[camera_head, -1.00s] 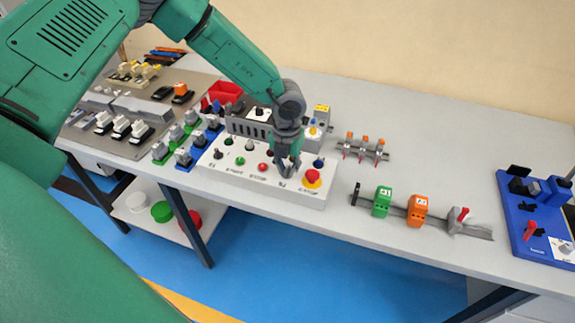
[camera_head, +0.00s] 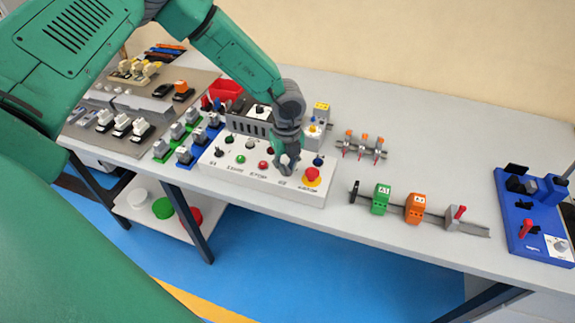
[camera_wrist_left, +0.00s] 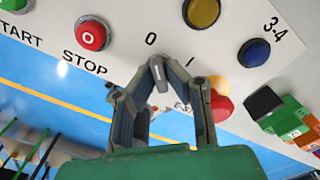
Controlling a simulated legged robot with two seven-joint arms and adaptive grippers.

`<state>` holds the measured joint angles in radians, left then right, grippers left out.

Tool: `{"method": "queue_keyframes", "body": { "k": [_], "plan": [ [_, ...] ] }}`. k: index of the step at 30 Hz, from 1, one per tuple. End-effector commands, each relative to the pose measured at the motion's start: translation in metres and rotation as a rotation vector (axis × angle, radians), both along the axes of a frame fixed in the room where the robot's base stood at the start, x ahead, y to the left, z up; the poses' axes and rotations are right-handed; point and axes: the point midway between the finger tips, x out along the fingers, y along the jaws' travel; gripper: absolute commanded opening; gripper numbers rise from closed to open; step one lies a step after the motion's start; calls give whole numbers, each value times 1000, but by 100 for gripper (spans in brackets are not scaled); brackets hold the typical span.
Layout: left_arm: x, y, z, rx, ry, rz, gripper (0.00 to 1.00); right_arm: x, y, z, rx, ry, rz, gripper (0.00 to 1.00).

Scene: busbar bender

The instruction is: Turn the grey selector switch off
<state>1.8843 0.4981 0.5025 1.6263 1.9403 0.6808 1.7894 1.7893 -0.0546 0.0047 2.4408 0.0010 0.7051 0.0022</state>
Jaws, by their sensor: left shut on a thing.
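The white control panel (camera_head: 225,171) stands near the front edge of the table, with several buttons and knobs on it. My left gripper (camera_head: 287,168) points down at the panel's front row, left of the red emergency-stop button (camera_head: 312,176). In the left wrist view the left gripper (camera_wrist_left: 160,68) is shut at the panel, beside the printed 0 and I marks. The red STOP button (camera_wrist_left: 91,36) is to the left there. My right gripper is not in view.
A blue knob (camera_wrist_left: 253,52) and a yellow knob (camera_wrist_left: 201,12) are close to the gripper. A rail with green (camera_head: 381,198) and orange (camera_head: 414,208) blocks lies to the panel's right. Small switches stand to its left.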

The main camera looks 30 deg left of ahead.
Motion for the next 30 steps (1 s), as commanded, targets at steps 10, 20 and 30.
{"method": "queue_keyframes", "body": {
  "k": [10, 20, 30],
  "plan": [
    [6, 1, 4, 0, -14, 44, 0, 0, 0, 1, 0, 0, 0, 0],
    [6, 1, 4, 0, -14, 45, 28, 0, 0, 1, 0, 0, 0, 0],
    [2, 0, 3, 0, -6, 42, 30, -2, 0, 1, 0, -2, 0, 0]
  ]
}}
